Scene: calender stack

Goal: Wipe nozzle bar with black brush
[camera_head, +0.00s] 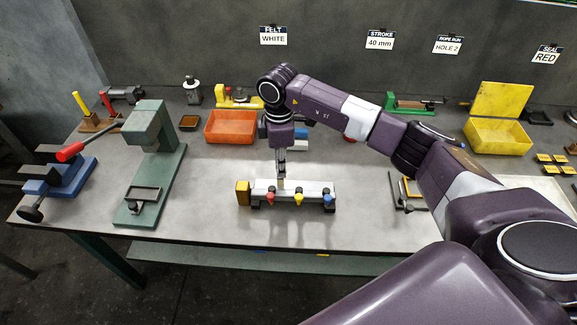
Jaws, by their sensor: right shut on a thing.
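The nozzle bar (317,188) is a pale grey bar lying across the front middle of the bench on dark feet. Red, yellow and blue nozzles stick out along its front side. My right gripper (281,172) points straight down over the bar, a little left of its middle. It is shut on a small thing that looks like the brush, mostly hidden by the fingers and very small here. I cannot tell whether its tip touches the bar. My left gripper is not in view.
An orange block (242,193) stands at the bar's left end. A green press (150,145) and a blue clamp (62,175) stand left. An orange bin (230,126) is behind, a yellow bin (497,137) back right. Bench between press and bar is clear.

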